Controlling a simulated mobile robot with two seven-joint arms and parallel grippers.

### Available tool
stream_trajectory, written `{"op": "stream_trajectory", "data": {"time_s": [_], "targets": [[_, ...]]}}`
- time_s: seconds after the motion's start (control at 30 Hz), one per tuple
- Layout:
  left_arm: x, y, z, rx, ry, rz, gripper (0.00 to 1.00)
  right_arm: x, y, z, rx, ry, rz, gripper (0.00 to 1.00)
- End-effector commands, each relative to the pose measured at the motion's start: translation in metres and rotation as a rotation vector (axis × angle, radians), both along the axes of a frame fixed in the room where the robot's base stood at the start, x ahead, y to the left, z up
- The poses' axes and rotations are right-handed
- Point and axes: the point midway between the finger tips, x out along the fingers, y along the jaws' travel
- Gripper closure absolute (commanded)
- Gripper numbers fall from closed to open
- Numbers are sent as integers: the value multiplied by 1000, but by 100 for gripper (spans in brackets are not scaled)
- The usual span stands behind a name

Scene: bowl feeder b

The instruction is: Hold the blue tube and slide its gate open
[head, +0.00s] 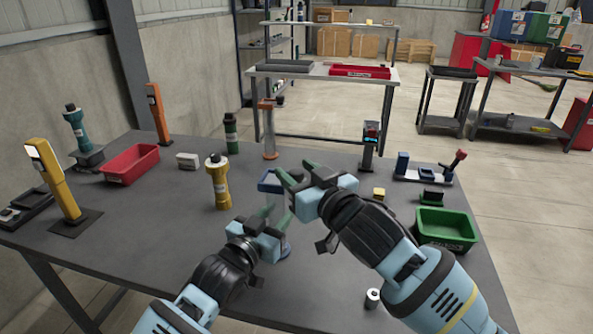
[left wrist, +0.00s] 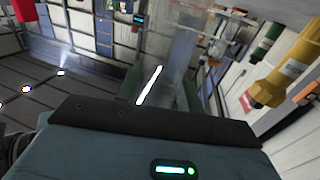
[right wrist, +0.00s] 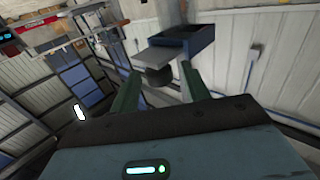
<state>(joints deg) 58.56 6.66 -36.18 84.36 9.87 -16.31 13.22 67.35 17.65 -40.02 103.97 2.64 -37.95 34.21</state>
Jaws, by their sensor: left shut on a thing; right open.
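The blue tube stands on the table, a clear upright body with a blue top (head: 268,184) and a blue foot (head: 286,252). My left gripper (head: 278,215) is shut on its clear body (left wrist: 178,58), which shows between the fingers in the left wrist view. My right gripper (head: 293,174) is open beside the blue top. In the right wrist view, the blue top (right wrist: 188,42) has a grey gate plate (right wrist: 160,54) sticking out, with a dark knob (right wrist: 158,76) under it. The knob appears between the open fingertips; I cannot tell whether they touch it.
A yellow tube (head: 218,184) stands to the left, with an orange-topped clear tube (head: 270,135) behind. A red bin (head: 130,164) is at left and a green bin (head: 446,228) at right. A small white-and-black cylinder (head: 372,298) stands near the front, by my right arm.

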Motion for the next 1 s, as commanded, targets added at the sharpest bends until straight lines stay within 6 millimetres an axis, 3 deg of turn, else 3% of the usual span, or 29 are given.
{"op": "stream_trajectory", "data": {"time_s": [0.43,0.8,1.0], "targets": [[0,0,-1,1,2,0,100,7,5,0,0,-1,1,54],[0,0,-1,1,1,0,100,7,4,0,-1,0,1,100],[0,0,-1,1,2,1,100,7,3,0,-1,0,1,100]]}}
